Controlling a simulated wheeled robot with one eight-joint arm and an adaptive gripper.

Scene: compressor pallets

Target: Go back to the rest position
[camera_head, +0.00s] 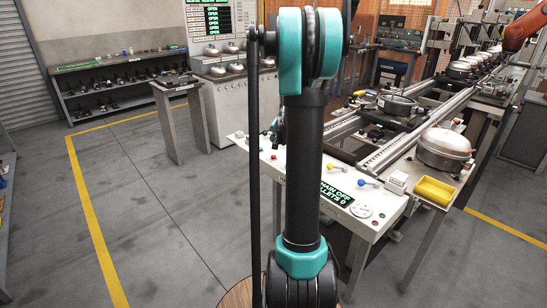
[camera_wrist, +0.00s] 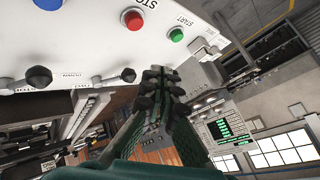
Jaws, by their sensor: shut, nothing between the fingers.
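My gripper (camera_wrist: 161,88) shows in the wrist view with its dark fingers together and nothing between them. I cannot tell how far the fingertips are from the panel.
A small stand (camera_head: 178,88) and a shelf (camera_head: 117,98) are at the left. The grey floor (camera_head: 165,215) at left is clear.

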